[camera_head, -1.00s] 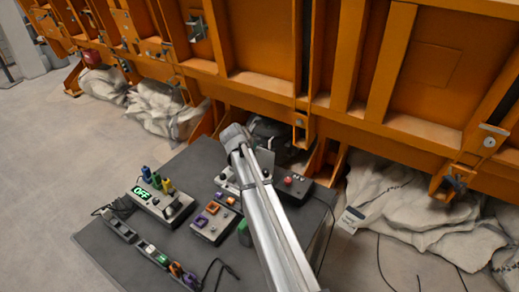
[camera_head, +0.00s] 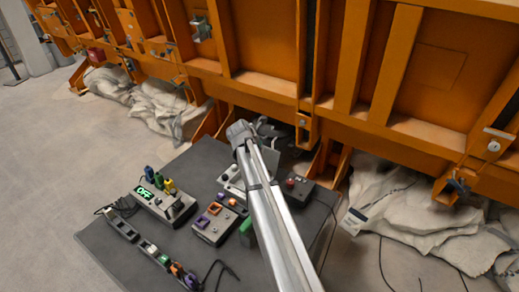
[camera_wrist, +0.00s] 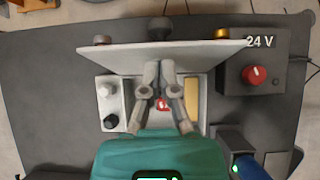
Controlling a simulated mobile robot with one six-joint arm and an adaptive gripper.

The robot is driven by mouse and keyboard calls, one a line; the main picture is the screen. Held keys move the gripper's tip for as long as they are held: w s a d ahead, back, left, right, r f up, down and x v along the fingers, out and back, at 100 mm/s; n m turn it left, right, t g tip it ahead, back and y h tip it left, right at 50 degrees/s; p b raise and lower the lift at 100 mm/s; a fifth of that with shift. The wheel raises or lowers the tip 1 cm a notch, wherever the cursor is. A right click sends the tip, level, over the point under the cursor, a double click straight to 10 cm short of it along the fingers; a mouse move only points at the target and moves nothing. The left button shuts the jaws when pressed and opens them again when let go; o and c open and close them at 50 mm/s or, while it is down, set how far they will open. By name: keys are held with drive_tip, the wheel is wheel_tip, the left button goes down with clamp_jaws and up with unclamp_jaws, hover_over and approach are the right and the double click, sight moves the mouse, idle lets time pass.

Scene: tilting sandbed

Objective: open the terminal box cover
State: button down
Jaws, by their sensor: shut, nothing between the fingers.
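The terminal box (camera_wrist: 203,112) is pale and sits on the dark table, with a red part and a tan block (camera_wrist: 192,97) showing inside. Its light grey cover (camera_wrist: 105,58) stands tilted up along the far side of the box in the wrist view. It also shows as a raised grey plate (camera_head: 268,161) right of my arm in the head view, partly hidden. My gripper (camera_wrist: 159,68) is shut and empty over the open box. Its fingertips are at the cover's inner face; whether they touch it I cannot tell.
A 24 V box (camera_wrist: 252,78) with a red knob stands close on the right. A meter reading OFF (camera_head: 162,204), a box with coloured sockets (camera_head: 213,225) and a power strip (camera_head: 120,226) lie left. The orange frame (camera_head: 265,88) rises behind the table.

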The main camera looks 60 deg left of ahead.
drive_tip(key=shift+s+d+r, duration=0.25)
drive_tip(key=shift+s+d, duration=0.15)
drive_tip(key=shift+s, duration=0.1)
drive_tip(key=p+v, duration=0.9)
drive_tip(key=v, duration=0.2)
drive_tip(key=shift+s+r, duration=0.15)
drive_tip(key=shift+s, duration=0.15)
drive_tip(key=shift+w+d, duration=0.1)
drive_tip(key=shift+d, duration=0.05)
